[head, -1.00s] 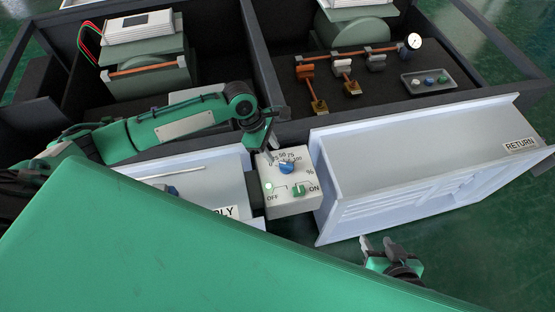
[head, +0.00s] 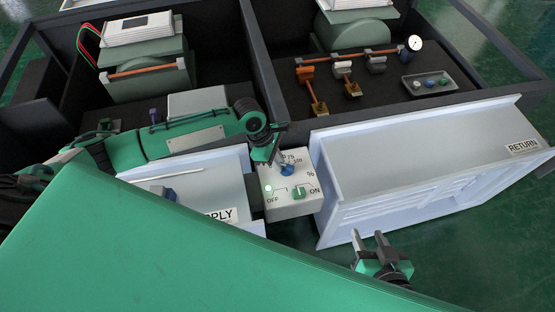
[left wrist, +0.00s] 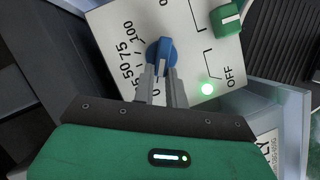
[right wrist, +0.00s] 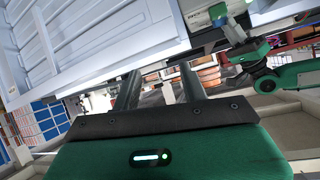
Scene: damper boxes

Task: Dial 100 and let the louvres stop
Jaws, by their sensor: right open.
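The control box (head: 278,204) has a blue dial (head: 287,170) with a percent scale and a green OFF/ON switch (head: 298,192). My left gripper (left wrist: 161,76) is at the blue dial (left wrist: 162,54), its fingertips close together on either side of the dial's near end. I cannot tell whether they press on it. The fingers hide part of the scale, and the dial's exact setting is unclear. The RETURN box (head: 420,160) shows slats on its front; the SUPPLY box (head: 230,193) is partly hidden. My right gripper (head: 371,245) is open and empty below the RETURN box.
A green lamp (left wrist: 207,89) glows on the control box. Open green floor lies at the right.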

